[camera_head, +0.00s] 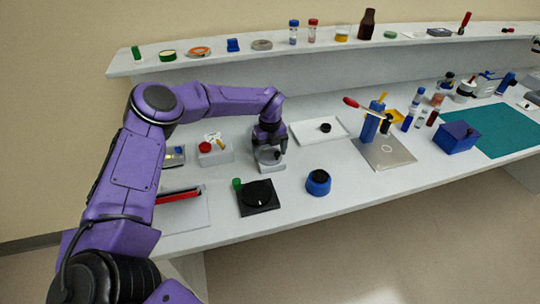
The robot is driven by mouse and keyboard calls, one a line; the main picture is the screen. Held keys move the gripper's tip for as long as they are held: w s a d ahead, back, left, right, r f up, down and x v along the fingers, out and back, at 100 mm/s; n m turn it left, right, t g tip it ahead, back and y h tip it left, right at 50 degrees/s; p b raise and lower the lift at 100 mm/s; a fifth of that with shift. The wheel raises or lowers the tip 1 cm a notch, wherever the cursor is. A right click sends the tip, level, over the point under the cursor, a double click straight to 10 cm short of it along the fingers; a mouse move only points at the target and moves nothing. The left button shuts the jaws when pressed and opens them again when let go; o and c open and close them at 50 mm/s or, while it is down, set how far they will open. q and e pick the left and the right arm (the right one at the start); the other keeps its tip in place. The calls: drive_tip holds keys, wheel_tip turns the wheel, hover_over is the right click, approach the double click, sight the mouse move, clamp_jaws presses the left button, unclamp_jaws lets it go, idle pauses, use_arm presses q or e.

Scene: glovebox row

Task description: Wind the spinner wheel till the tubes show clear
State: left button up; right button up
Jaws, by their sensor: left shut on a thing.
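My left gripper (268,148) points down over a small grey device with a round wheel (266,156) on a grey base (272,168), which I take to be the spinner. The gripper is shut on a part of this wheel, likely a small dark knob, but its fingers hide the grip. No tubes can be made out in the device, so I cannot tell whether they look clear. My right gripper is not in view.
A black turntable (259,194) and a blue round pot (318,182) stand in front. A white box with a red knob (213,152) is to the left, a white tray (308,131) to the right. A blue stand with a red-handled lever (371,122) stands further right.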

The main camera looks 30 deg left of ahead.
use_arm(q)
drive_tip(key=m+b, duration=0.1)
drive_tip(key=m, duration=0.2)
drive_tip(key=shift+m+b, duration=0.3)
drive_tip(key=shift+m, duration=0.1)
drive_tip(key=shift+w+a+r+m+b, duration=0.1)
drive_tip(key=shift+m+b, duration=0.15)
drive_tip(key=shift+m, duration=0.75)
drive_tip(key=shift+r+m+b, duration=0.1)
drive_tip(key=shift+m+b, duration=0.1)
drive_tip(key=shift+m, duration=0.8)
drive_tip(key=o, duration=0.8)
drive_tip(key=shift+c, duration=0.2)
